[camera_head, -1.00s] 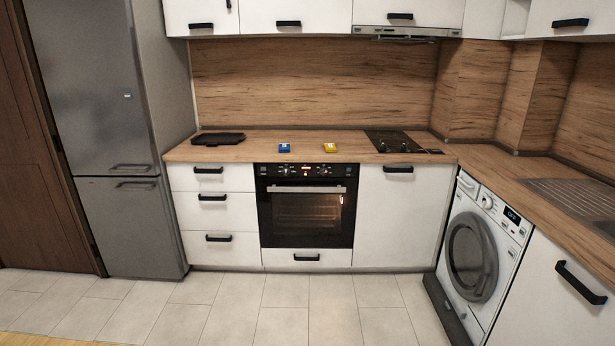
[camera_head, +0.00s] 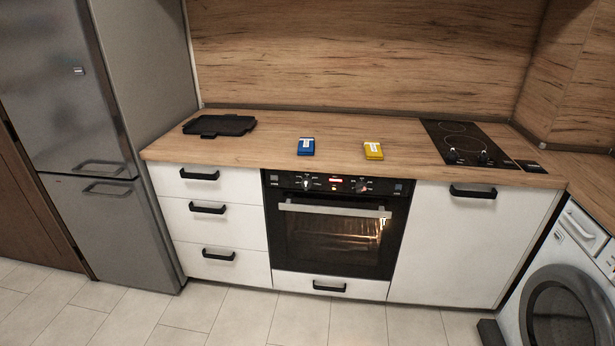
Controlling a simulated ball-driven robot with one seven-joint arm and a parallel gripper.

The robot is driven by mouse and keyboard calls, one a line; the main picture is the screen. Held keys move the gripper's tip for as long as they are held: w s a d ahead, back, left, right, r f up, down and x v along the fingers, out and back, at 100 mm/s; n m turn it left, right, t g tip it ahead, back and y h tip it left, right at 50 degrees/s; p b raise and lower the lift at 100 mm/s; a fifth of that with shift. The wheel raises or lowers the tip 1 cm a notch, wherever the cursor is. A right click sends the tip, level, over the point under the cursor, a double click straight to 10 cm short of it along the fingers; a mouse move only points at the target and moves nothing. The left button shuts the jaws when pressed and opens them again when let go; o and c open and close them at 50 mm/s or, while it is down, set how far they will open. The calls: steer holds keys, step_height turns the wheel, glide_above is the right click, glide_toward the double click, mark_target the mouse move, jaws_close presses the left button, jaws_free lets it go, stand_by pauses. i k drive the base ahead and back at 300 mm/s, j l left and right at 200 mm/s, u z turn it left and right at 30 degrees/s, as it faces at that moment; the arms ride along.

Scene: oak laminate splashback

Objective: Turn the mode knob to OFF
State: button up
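The black built-in oven (camera_head: 340,228) stands ahead under the wooden counter, its door shut and its inside lit. Its control panel has a small red display (camera_head: 335,181). One knob (camera_head: 306,184) sits left of the display and another knob (camera_head: 362,187) sits right of it. The labels are too small to read, so I cannot tell which is the mode knob or where it points. The washing machine (camera_head: 562,285) at the right shows only in part. My gripper is not in view.
The counter (camera_head: 265,140) holds a black tray (camera_head: 219,125), a blue box (camera_head: 306,147), a yellow box (camera_head: 373,151) and a black hob (camera_head: 462,140). A grey fridge (camera_head: 75,140) stands left. The tiled floor (camera_head: 240,320) before the oven looks clear.

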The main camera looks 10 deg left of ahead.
mark_target(306, 182)
steer(key=i+u, duration=0.25)
steer(key=i+l+u, duration=0.25)
steer(key=i+l, duration=0.1)
steer(key=i, duration=0.55)
steer(key=i+u, duration=0.1)
steer(key=i, duration=0.6)
